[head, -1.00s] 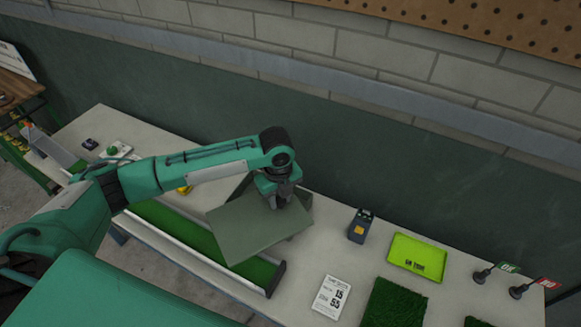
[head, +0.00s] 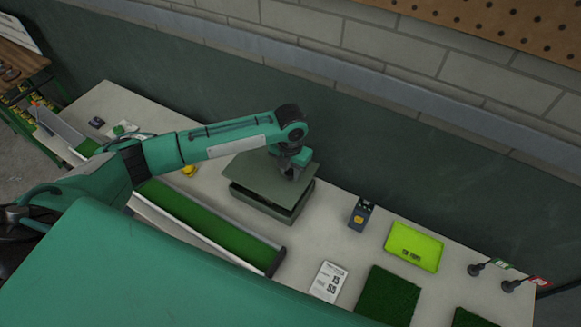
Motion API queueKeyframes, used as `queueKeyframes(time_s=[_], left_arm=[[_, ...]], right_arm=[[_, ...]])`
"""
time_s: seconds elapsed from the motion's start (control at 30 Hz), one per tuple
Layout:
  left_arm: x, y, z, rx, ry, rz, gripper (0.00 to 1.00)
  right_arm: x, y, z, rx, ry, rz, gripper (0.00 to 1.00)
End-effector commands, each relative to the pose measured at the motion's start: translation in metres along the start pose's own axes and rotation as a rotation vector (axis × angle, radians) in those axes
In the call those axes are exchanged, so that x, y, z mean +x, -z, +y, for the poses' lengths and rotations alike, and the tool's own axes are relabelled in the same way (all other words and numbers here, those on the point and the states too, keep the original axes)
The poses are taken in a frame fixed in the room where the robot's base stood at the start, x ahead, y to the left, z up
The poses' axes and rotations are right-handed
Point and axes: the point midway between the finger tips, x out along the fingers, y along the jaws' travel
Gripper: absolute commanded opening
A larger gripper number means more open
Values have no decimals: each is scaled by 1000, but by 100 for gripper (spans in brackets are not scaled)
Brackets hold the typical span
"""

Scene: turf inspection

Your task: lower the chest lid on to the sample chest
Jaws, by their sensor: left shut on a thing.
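The chest lid (head: 262,177) is a flat grey-green panel. My left gripper (head: 290,172) is shut on it near its back right part. The sample chest (head: 268,208) is a grey-green box on the bench, directly under the lid. Its front wall and right corner show below the lid's edge, and the lid hides its inside. The lid lies roughly in line with the chest, with a dark gap along the front edge, so it looks slightly above the rim. I cannot tell whether it touches at the back. My right gripper is not in view.
A long turf tray (head: 205,228) stands close in front of the chest. To the right are a dark blue device (head: 361,214), a lime tray (head: 414,247), a printed card (head: 328,282) and a turf square (head: 388,296). A wall runs behind the bench (head: 340,245).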

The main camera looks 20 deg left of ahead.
Motion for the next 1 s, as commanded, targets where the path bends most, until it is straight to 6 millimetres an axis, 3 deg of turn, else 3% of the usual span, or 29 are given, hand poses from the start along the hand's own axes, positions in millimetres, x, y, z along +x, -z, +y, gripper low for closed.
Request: queueKeyframes(time_s=[0.47, 0.7, 1.0], left_arm=[[48, 0, 0, -2, 0, -2, 0], [62, 0, -1, -2, 0, -2, 0], [64, 0, -1, -2, 0, -1, 0]], right_arm=[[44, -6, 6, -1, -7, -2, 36], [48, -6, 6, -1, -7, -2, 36], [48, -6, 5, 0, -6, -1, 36]])
